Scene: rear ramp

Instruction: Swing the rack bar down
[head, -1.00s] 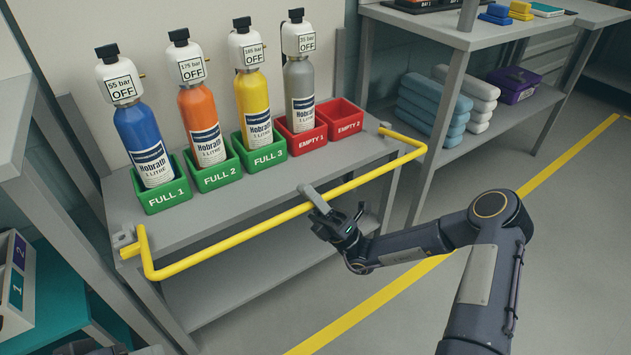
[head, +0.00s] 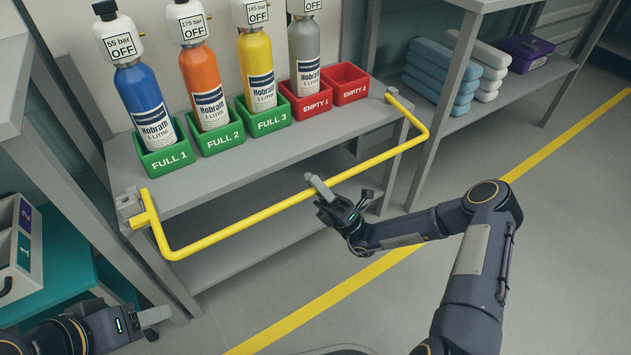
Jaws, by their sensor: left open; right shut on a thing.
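The yellow rack bar (head: 232,226) runs along the front of the grey bottle rack, between a left bracket (head: 130,206) and a right bracket (head: 392,95). Its long rail stands out in front of the rack's top shelf and below its front edge. My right gripper (head: 318,186) is shut on the rail, a little right of its middle; its fingers hide a short piece of the rail. My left gripper (head: 152,323) is open and empty at the lower left, apart from the bar and below it.
Blue, orange, yellow and grey bottles stand in green and red bins on the rack top (head: 215,184); one red bin (head: 347,84) is empty. A teal unit with a white box (head: 18,262) stands at the left. The floor (head: 400,300) before the rack is clear.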

